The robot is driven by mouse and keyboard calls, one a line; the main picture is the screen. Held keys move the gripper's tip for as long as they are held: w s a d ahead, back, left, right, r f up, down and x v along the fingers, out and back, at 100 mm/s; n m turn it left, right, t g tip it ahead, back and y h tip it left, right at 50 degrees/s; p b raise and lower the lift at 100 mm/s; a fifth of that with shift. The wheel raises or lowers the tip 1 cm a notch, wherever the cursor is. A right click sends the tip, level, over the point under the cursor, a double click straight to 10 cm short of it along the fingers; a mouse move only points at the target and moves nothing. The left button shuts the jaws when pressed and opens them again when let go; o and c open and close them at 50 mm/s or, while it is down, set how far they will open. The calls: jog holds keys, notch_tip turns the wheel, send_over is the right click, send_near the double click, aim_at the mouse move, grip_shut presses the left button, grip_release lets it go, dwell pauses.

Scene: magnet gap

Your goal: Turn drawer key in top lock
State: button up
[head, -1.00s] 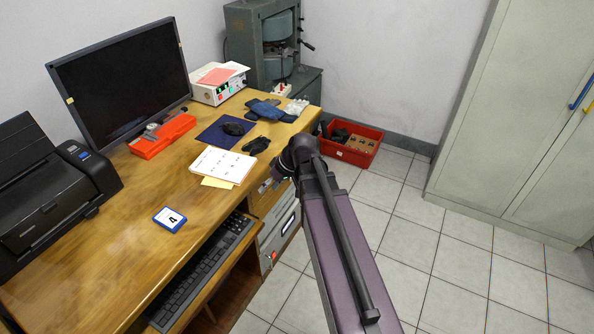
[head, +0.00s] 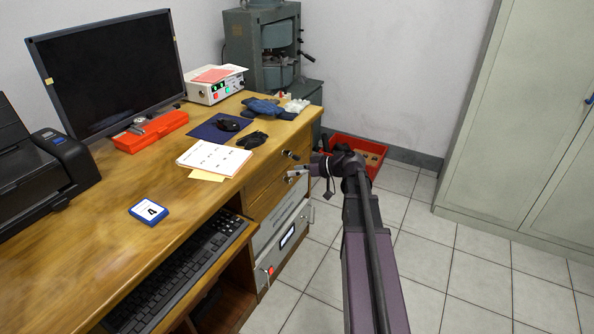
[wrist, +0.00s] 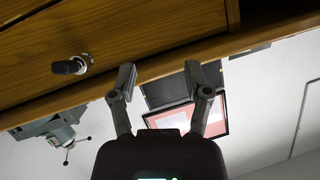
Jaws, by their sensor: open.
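A wooden drawer front (head: 268,195) at the desk's right end carries two locks, one above the other. A dark key head shows at the top lock (head: 290,154), and another dark piece shows at the lower lock (head: 290,179). My gripper (head: 298,174) is just in front of the drawers, near the lower lock's height. In the wrist view, a black-headed key (wrist: 66,67) sticks out of a round silver lock (wrist: 86,60). I cannot tell which lock this is. My gripper (wrist: 159,76) is open and empty there, with the key left of both fingers.
The desk top (head: 95,270) holds a monitor, a printer, a red case (head: 150,132) and papers. A red crate (head: 375,172) is on the floor behind my arm. The tiled floor on the right is clear.

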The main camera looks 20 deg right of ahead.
aim_at(300, 157)
jog(key=w+d+f+t+b, duration=0.1)
jog(key=d+t+b, duration=0.1)
jog(key=d+b, duration=0.2)
jog(key=w+d+f+n+t+b, duration=0.1)
jog(key=d+f+t+b, duration=0.1)
jog(key=d, duration=0.6)
jog(key=shift+f+t+b, duration=0.15)
jog(key=shift+t+b, duration=0.35)
jog(key=shift+b, duration=0.7)
jog(key=shift+w+a, duration=0.15)
jog(key=shift+x, duration=4.9)
jog(key=shift+c, duration=0.2)
